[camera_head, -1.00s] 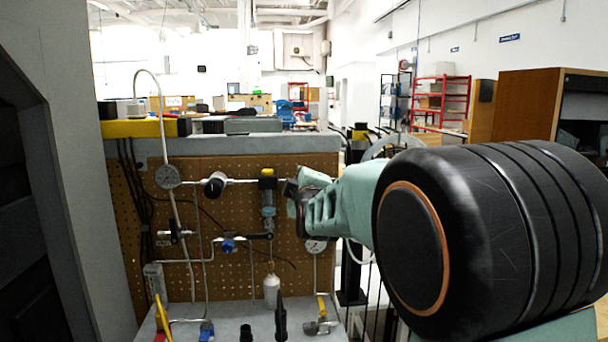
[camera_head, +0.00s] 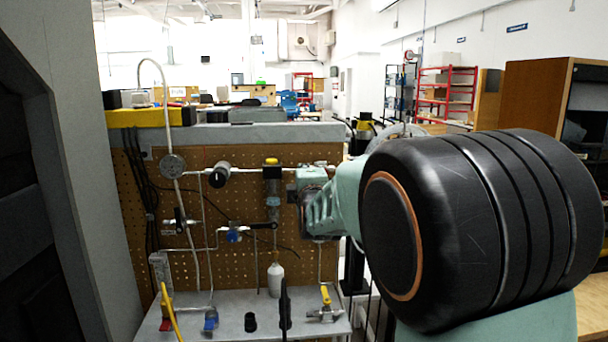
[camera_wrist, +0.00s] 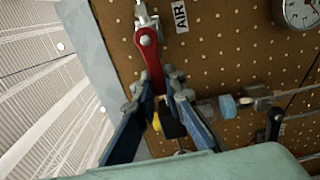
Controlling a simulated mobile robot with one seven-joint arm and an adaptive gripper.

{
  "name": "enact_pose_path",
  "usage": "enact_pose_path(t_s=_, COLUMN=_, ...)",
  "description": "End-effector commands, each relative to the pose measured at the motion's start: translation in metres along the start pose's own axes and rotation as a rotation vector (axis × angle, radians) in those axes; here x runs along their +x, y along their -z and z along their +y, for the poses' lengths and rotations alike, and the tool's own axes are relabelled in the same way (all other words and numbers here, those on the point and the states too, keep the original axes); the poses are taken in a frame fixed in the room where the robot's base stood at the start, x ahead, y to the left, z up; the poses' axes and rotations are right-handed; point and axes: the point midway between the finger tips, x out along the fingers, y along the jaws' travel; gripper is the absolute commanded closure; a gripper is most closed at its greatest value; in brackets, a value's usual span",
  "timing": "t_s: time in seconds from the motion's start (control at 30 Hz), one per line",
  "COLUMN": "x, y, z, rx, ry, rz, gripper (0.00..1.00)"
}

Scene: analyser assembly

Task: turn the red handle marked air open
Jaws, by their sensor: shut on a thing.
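In the wrist view, the red handle (camera_wrist: 148,55) hangs from a metal fitting on the brown pegboard, beside a white label (camera_wrist: 180,15) reading AIR. My gripper (camera_wrist: 160,88) has its two blue fingers on either side of the handle's free end and is shut on it. The fingertips hide that end. In the head view, my gripper (camera_head: 306,190) is at the upper right of the pegboard (camera_head: 215,272). The red handle cannot be made out there, behind my gripper and arm.
A round gauge (camera_head: 172,165), a yellow-topped unit (camera_head: 271,172) and a blue valve (camera_head: 233,234) are on pipes left of my gripper. A white bottle (camera_head: 275,279) and a yellow-handled valve (camera_head: 326,296) are below. A grey panel (camera_head: 72,130) stands at the left.

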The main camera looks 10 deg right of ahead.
Motion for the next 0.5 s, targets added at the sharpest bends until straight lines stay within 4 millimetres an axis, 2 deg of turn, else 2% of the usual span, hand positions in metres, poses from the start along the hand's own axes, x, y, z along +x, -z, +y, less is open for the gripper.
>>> enact_pose_path(t_s=0.17, x=0.0000, y=-0.0003, z=-0.0009, rx=-0.002, ry=0.002, rz=0.000, gripper=1.00)
enact_pose_path(t_s=0.2, x=0.0000, y=-0.0004, z=-0.0009, rx=-0.002, ry=0.002, rz=0.000, gripper=0.89)
enact_pose_path(t_s=0.37, x=0.0000, y=-0.0004, z=-0.0008, rx=-0.001, ry=0.002, rz=0.000, gripper=0.71)
enact_pose_path(t_s=0.5, x=0.0000, y=-0.0003, z=-0.0007, rx=-0.001, ry=0.001, rz=0.000, gripper=0.71)
